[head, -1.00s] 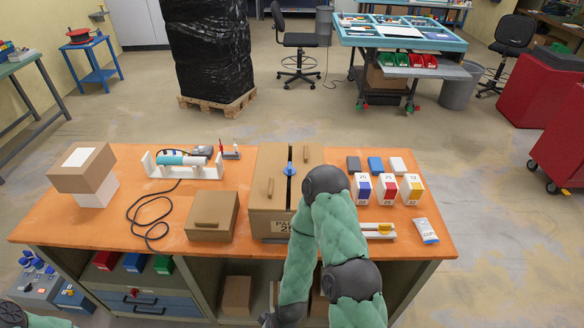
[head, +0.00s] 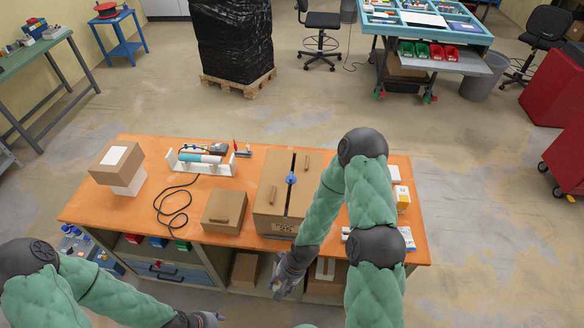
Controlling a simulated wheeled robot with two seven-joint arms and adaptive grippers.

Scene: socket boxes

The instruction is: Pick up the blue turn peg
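The blue turn peg (head: 291,178) stands in the slot between the two lids of the large cardboard box (head: 268,209) on the orange bench. No gripper touches it. My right gripper (head: 284,284) is dark grey and hangs in front of the bench's front edge, below and nearer than the peg. Its fingers are too small and dark to tell open from shut. My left gripper (head: 208,319) is at the bottom edge of the view, well away from the peg, and its fingers are unclear.
A smaller cardboard box (head: 223,212) stands left of the large box. A white rack with a teal cylinder (head: 200,158), a black cable (head: 173,205) and a stacked box pair (head: 117,163) lie further left. My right arm hides much of the bench's right side.

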